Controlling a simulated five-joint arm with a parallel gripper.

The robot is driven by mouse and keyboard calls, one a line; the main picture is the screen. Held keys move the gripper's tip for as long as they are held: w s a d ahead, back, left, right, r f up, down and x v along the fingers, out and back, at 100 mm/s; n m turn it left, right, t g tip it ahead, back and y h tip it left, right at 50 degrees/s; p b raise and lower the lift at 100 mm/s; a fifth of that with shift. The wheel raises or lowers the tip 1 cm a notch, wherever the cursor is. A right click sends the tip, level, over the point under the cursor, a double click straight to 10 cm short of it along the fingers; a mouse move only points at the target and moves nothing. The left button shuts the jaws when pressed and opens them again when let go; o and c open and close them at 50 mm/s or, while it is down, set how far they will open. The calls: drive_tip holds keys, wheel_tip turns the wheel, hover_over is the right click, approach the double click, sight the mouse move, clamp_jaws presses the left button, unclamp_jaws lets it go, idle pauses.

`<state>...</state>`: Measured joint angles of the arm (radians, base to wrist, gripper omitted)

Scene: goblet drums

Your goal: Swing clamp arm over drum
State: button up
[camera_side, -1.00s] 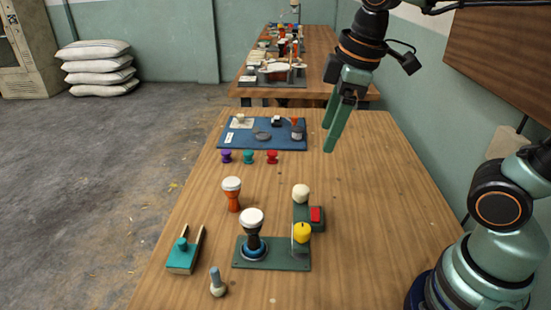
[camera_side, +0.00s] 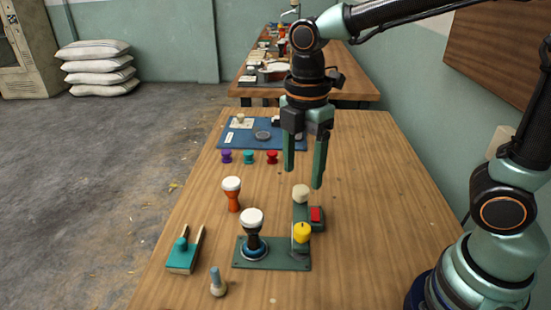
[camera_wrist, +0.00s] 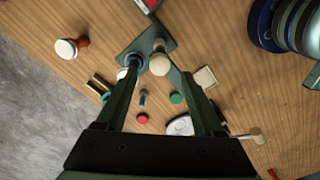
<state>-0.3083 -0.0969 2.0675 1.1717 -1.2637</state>
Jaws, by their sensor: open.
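The black goblet drum (camera_side: 252,226) with a white head stands upright in a blue ring on the green base plate (camera_side: 285,262). The clamp arm (camera_side: 299,213) is green, with a cream knob (camera_side: 301,192) at its far end and a yellow knob (camera_side: 302,233) at its near end. It points away from the camera, right of the drum and not over its head. My gripper (camera_side: 302,181) is open and empty, pointing down, with its fingertips just above the cream knob in the side view. The wrist view shows both fingers (camera_wrist: 161,71) spread.
A red button (camera_side: 317,214) sits right of the clamp arm. An orange drum (camera_side: 232,195) stands behind left. Purple, teal and red (camera_side: 272,157) spools and a blue mat (camera_side: 235,134) are behind. The table's right side is clear.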

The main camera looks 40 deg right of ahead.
sight(301, 189)
drive_tip(key=shift+f, duration=1.95)
clamp_jaws()
